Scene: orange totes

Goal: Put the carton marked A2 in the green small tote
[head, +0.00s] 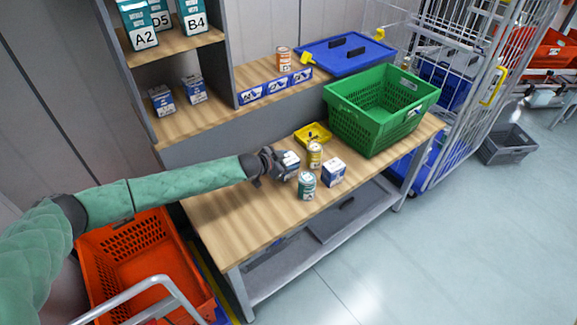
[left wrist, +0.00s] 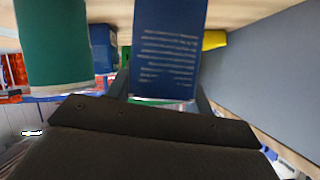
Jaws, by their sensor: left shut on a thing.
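The carton marked A2 (head: 139,24) is teal and white and stands on the upper shelf at the top left of the head view, beside cartons D5 (head: 160,14) and B4 (head: 192,16). The green small tote (head: 378,120) stands at the right end of the wooden table. My left gripper (head: 279,165) is over the table, shut on a small blue and white carton (head: 292,159). That carton's blue printed face fills the middle of the left wrist view (left wrist: 168,45). No A2 mark is readable on it. My right gripper is not in view.
Close to my left gripper are a green can (head: 307,186), a yellow can (head: 314,155), another blue and white carton (head: 334,172) and a yellow tray (head: 312,135). A blue lid (head: 345,54) lies behind the tote. The table's left part is clear.

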